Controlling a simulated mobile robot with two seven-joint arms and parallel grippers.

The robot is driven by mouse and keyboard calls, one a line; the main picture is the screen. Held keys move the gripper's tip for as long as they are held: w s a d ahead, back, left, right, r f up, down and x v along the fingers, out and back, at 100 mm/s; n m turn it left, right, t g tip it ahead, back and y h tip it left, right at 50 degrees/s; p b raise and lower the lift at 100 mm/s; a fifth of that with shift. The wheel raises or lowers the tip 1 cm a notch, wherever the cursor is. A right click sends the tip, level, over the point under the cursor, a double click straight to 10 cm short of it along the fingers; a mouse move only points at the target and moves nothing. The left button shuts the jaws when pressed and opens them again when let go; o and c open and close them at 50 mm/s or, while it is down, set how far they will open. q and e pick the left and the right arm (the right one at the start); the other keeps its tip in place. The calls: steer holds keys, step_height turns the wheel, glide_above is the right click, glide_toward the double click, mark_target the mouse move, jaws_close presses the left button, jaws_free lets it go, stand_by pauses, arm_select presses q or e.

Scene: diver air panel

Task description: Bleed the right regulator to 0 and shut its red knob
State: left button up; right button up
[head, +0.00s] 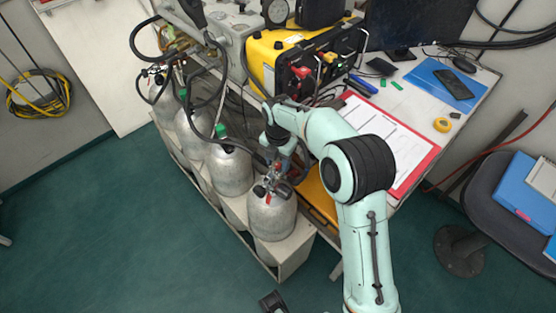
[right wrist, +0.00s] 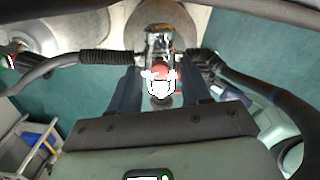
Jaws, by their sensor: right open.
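The nearest silver cylinder (head: 271,218) stands at the right end of a row, with a valve and regulator on top. A small red knob (head: 277,168) shows there, partly hidden by my arm. In the right wrist view the red knob (right wrist: 160,71) is at the centre, with a white part just below it. My right gripper (right wrist: 160,88) is open around this spot, one dark finger on each side. I cannot tell whether the fingers touch the knob. The gauge reading cannot be made out. A dark piece at the head view's bottom edge may be my left gripper (head: 272,303).
Other cylinders (head: 230,168) with green knobs and black hoses stand to the left in a pale rack (head: 293,258). Behind is a table with a yellow-black case (head: 290,62) and a red clipboard (head: 432,157). A chair (head: 490,205) stands at right.

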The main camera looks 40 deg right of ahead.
jaws_close()
arm_select(q)
steer(key=shift+r, duration=0.15)
